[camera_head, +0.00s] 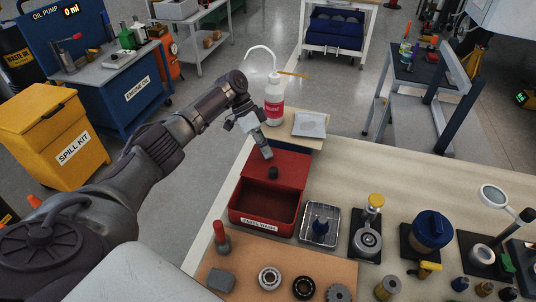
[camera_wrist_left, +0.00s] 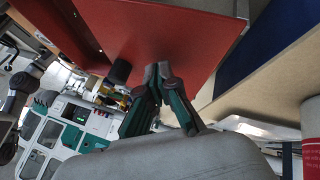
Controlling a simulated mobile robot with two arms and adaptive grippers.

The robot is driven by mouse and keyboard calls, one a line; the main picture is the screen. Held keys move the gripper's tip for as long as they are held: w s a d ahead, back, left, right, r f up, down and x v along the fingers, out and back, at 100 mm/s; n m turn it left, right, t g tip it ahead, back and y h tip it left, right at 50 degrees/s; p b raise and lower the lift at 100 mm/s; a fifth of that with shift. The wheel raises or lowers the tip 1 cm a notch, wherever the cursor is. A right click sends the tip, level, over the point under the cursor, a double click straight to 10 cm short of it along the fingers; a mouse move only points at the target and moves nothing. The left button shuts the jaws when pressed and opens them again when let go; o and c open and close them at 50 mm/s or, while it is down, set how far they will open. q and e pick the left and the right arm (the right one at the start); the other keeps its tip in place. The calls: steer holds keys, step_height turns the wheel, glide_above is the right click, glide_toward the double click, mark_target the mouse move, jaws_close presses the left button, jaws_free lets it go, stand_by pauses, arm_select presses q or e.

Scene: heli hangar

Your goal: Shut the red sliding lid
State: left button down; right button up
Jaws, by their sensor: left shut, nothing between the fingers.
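A red box (camera_head: 237,215) with a white label on its front stands near the left edge of the bench. Its red sliding lid (camera_head: 290,163) covers the back part; the front part is open and shows a dark red inside. A black knob (camera_head: 273,172) stands near the lid's front edge. My left gripper (camera_head: 267,154) is shut and empty, just behind the knob and over the lid. In the left wrist view, its closed fingertips (camera_wrist_left: 158,68) are close to the red lid (camera_wrist_left: 150,35), beside the dark knob (camera_wrist_left: 121,70). Whether they touch is unclear. My right gripper is out of view.
Behind the box stand a white bottle (camera_head: 273,101) with a curved spout and a white pad (camera_head: 310,124). To its right are a metal tray (camera_head: 320,225) and a yellow-topped item (camera_head: 370,225). The bench behind right is clear.

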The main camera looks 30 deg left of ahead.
mark_target(263, 178)
arm_select(q)
steer(key=shift+s+d+r+p, duration=0.15)
steer(key=shift+s+d+p, duration=0.3)
steer(key=shift+s, duration=0.2)
steer(key=shift+s+d+r+p, duration=0.1)
steer(key=shift+s+d+p, duration=0.3)
steer(key=shift+s, duration=0.2)
steer(key=shift+s+d+f, duration=0.1)
steer(key=shift+s+d, duration=0.15)
steer(key=shift+d, duration=0.1)
steer(key=s+p, duration=0.2)
steer(key=p, duration=0.1)
steer(key=s+d+p, duration=0.1)
steer(key=s+p, duration=0.1)
steer(key=shift+s+r, duration=0.1)
steer(key=shift+r, duration=0.2)
steer(key=s+d+p, duration=0.2)
steer(key=s+p, duration=0.3)
steer(key=s, duration=0.2)
steer(key=shift+s+f, duration=0.4)
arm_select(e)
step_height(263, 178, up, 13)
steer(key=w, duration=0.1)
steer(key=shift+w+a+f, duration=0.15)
arm_select(q)
steer(key=shift+d, duration=0.1)
steer(key=v, duration=1.2)
steer(key=shift+w+r, duration=0.1)
